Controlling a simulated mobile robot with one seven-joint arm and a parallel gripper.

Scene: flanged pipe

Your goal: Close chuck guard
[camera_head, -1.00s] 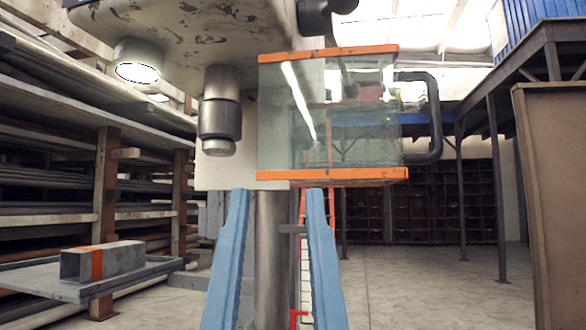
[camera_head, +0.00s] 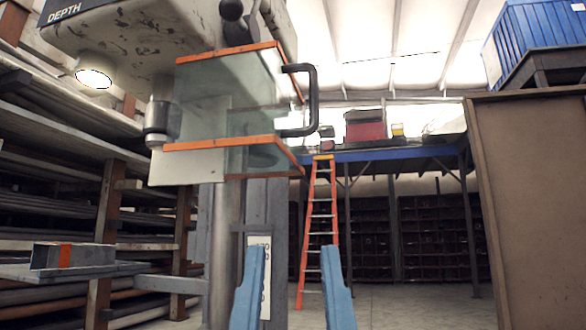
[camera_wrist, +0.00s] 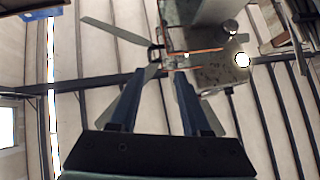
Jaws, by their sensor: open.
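The chuck guard (camera_head: 225,105) is a clear box with orange edges, at upper left centre in the head view, on the drill press. It stands to the right of the metal chuck (camera_head: 160,118), which it does not enclose. A dark bent handle (camera_head: 312,100) sticks out from its right side. My gripper (camera_head: 292,250) shows as two blue fingers, open and empty, below and apart from the guard. In the wrist view, my gripper (camera_wrist: 165,76) points towards the guard's orange edges (camera_wrist: 205,50) and the dark handle (camera_wrist: 156,50).
The drill press head (camera_head: 130,35) is above the chuck, and its column (camera_head: 225,240) stands below. A work table (camera_head: 90,270) with a metal bar is at left. An orange ladder (camera_head: 320,230) stands behind. A brown panel (camera_head: 530,200) closes the right side.

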